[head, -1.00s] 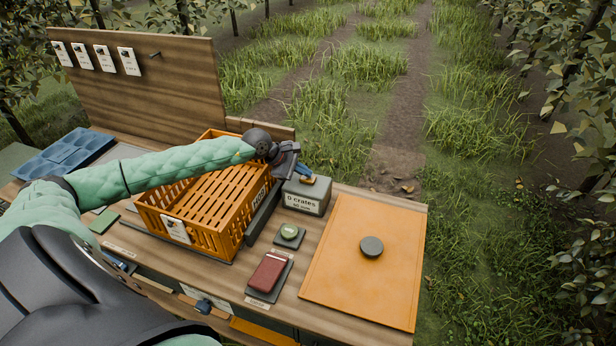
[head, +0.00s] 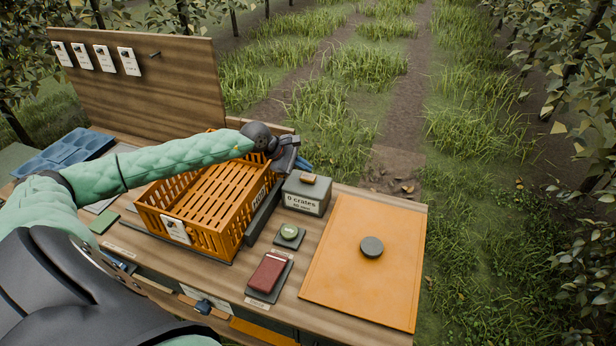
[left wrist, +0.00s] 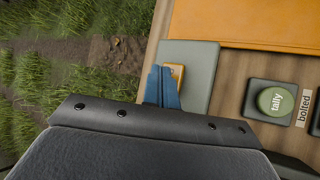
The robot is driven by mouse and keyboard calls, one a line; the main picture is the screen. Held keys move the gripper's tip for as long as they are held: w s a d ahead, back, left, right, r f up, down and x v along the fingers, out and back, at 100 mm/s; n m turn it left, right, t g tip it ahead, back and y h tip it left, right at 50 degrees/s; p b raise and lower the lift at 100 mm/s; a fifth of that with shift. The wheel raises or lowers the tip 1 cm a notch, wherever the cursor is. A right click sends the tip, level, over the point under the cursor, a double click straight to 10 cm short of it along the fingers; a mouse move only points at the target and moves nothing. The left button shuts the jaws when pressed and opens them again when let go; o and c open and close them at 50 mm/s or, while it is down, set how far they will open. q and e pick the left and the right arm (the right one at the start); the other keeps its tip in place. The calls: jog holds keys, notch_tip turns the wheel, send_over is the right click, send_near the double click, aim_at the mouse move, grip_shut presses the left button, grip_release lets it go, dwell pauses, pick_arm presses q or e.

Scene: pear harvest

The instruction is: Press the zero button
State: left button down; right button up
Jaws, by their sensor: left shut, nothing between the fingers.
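A grey counter box (head: 306,193) stands at the back of the bench, its front label reading "0 crates"; the line below is too small to read surely. A small orange-brown button (head: 309,179) is on its top. In the left wrist view the button (left wrist: 178,71) shows just right of my fingertips, on the grey top of the box (left wrist: 203,62). My left gripper (head: 304,164) has blue fingers, shut and empty, at the far side of the box. The fingers (left wrist: 163,78) partly cover the button in the wrist view; contact cannot be told. My right gripper is out of view.
A green tally button (head: 290,231) sits in front of the box, with a dark red block (head: 268,272) nearer. An orange slatted crate (head: 190,236) lies under my left arm. An orange mat (head: 350,290) with a dark round piece (head: 371,247) is at right.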

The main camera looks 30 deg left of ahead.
aim_at(304, 177)
pick_arm(q)
jog(key=shift+r, duration=2.35)
